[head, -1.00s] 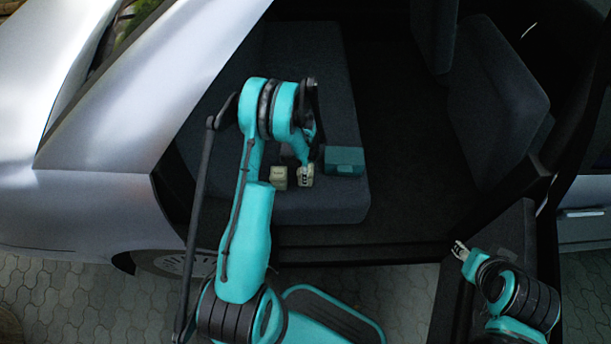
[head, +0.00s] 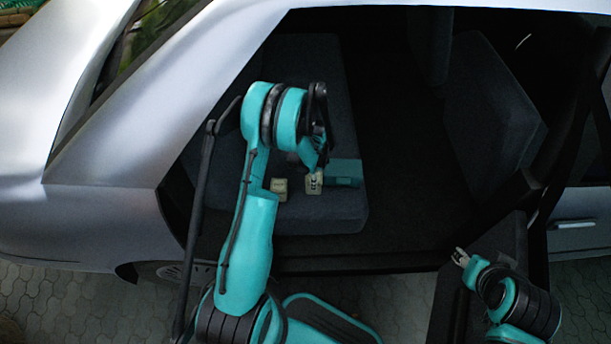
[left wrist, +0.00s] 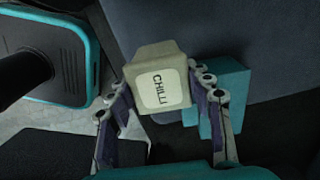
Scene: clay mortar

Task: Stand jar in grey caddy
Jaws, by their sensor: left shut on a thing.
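My left gripper (head: 315,177) is shut on a beige jar (head: 313,187) over the car seat. I cannot make out a grey caddy; my left arm hides part of the seat. My right gripper (head: 461,257) is at lower right, away from these things, its jaws too small to read.
A second beige jar (head: 279,190) stands on the dark seat (head: 335,210), left of the held one. The car's door frame (head: 550,190) is on the right, and the silver body (head: 110,210) on the left. The floor beyond the seat is dark and clear.

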